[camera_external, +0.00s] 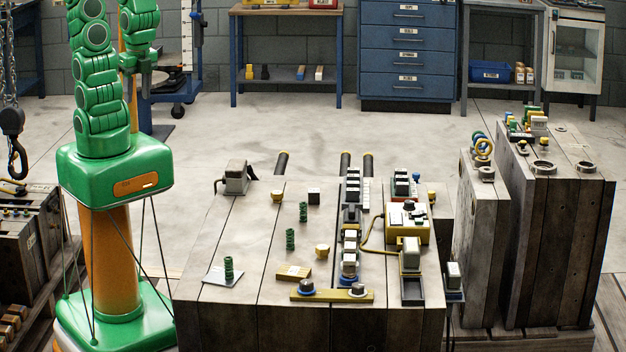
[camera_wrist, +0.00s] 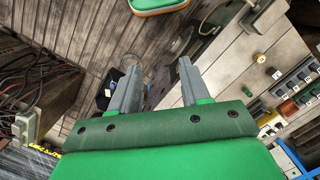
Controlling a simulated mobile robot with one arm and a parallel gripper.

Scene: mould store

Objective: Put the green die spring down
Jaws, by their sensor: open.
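Several green die springs stand upright on the wooden bench (camera_external: 222,300) in the external view. One spring (camera_external: 228,268) stands on a thin grey plate (camera_external: 216,278) at the bench's near left. Another spring (camera_external: 290,239) stands on bare planks further back to the right, and a third spring (camera_external: 303,211) is behind it. My gripper (camera_wrist: 160,66) is open in the wrist view, with its two grey fingers apart and no spring between them. In the external view my arm is at the left, raised and away from the springs.
A yellow block (camera_external: 294,273), a small yellow-topped piece (camera_external: 322,250) and a dark cube (camera_external: 314,195) lie near the springs. A yellow box (camera_external: 407,222) and other fixtures crowd the bench's right. Bare planks lie around the plate. A chain hook (camera_external: 14,145) hangs at far left.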

